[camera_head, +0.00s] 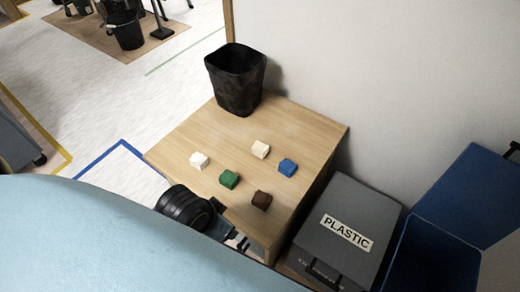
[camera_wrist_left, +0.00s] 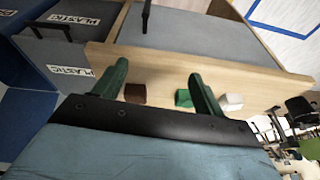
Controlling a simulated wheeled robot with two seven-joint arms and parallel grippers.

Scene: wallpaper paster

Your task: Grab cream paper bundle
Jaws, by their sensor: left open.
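The cream paper bundle (camera_head: 261,149) is a small block on the wooden table (camera_head: 190,135), toward the wall side. A whiter bundle (camera_head: 199,160), a green one (camera_head: 229,179), a blue one (camera_head: 288,167) and a dark brown one (camera_head: 262,200) lie around it. My left gripper (camera_head: 238,241) is at the table's near edge, partly hidden by my own body, apart from the cream bundle. In the left wrist view its two green fingers (camera_wrist_left: 158,80) are spread with nothing held. Brown (camera_wrist_left: 135,92), green (camera_wrist_left: 183,98) and whitish (camera_wrist_left: 231,101) bundles show beyond them. My right gripper is not seen.
A black bin (camera_head: 236,80) stands at the table's far end. A grey box labelled PLASTIC (camera_head: 345,225) and a blue container (camera_head: 435,255) stand to the right. The wall runs behind the table. Floor is open at left.

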